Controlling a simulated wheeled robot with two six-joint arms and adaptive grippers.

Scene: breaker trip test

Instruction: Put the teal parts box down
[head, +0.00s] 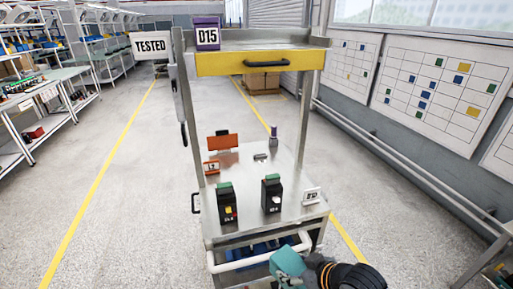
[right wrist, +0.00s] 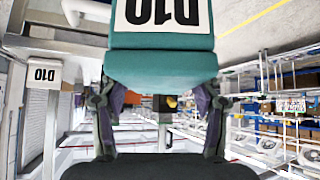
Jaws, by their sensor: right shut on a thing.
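The teal parts box (head: 287,262) is at the bottom of the head view, in front of the cart's white front rail. In the right wrist view the teal box (right wrist: 160,70) fills the top middle, with a white label reading D10 upside down. My right gripper (head: 312,266) is shut on the box, with one finger at each side of it in the right wrist view (right wrist: 160,98). A small white D10 sign (head: 312,196) stands at the right front of the cart's worktop (head: 247,203). My left gripper is not in view.
Two black breakers (head: 227,204) (head: 271,195) stand on the worktop. A purple D15 box (head: 207,33) stands on the top shelf above a yellow drawer (head: 260,61). Blue items (head: 262,248) lie below the worktop.

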